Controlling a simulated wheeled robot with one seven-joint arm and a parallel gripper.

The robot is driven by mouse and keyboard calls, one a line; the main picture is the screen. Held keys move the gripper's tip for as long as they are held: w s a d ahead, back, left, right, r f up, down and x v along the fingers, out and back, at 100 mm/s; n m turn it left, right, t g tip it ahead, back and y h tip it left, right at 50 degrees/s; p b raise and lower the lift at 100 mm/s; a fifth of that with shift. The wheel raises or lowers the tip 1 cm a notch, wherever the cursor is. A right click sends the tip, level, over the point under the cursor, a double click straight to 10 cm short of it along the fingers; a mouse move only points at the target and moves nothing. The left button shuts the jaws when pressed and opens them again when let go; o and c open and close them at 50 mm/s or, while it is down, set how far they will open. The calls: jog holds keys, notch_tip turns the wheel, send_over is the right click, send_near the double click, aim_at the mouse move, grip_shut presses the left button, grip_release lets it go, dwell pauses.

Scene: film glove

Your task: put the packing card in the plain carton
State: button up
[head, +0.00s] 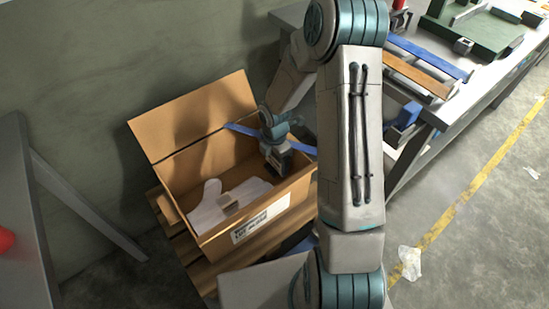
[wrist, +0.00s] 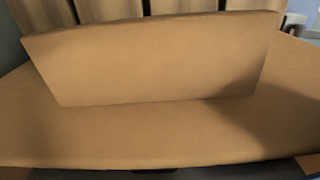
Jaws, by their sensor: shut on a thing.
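The carton (head: 285,190) is an open brown box on a wooden pallet, with one flap standing up and a white printed label on its front. My gripper (head: 276,160) is down inside the opening at its right end. I cannot tell whether this strip is the packing card. A pale, hand-shaped flat thing (head: 208,208) lies inside the carton on the left. The wrist view shows brown cardboard panels (wrist: 150,65) close up; the fingertips are hidden there.
A workbench (head: 455,115) with blue and brown slats and a green fixture stands at the right. A grey stand (head: 75,200) is at the left, and a wall is behind the carton. A crumpled white scrap (head: 410,262) lies on the floor by the yellow line.

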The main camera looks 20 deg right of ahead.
jog(key=shift+f, duration=0.3)
jog(key=o, duration=0.9)
notch_tip(320, 180, up, 14)
jog(key=p, duration=0.3)
jog(key=shift+f, duration=0.1)
jog(key=s+r+m+t+p, duration=0.1)
jog(key=s+r+m+p, duration=0.2)
jog(key=s+r+m, duration=0.3)
jog(key=s+r+m+t+p, duration=0.1)
jog(key=s+r+m+p, duration=0.3)
jog(key=s+r+m, duration=0.3)
jog(key=s+r+m+p, duration=0.4)
jog(key=r+m, duration=0.5)
jog(key=r, duration=0.6)
jog(key=shift+s+a+r+m+t, duration=0.1)
jog(key=shift+s+m+t, duration=0.1)
jog(key=shift+s, duration=0.45)
jog(key=shift+s+a+m+t, duration=0.1)
jog(key=shift+s+t, duration=0.1)
jog(key=shift+s, duration=0.45)
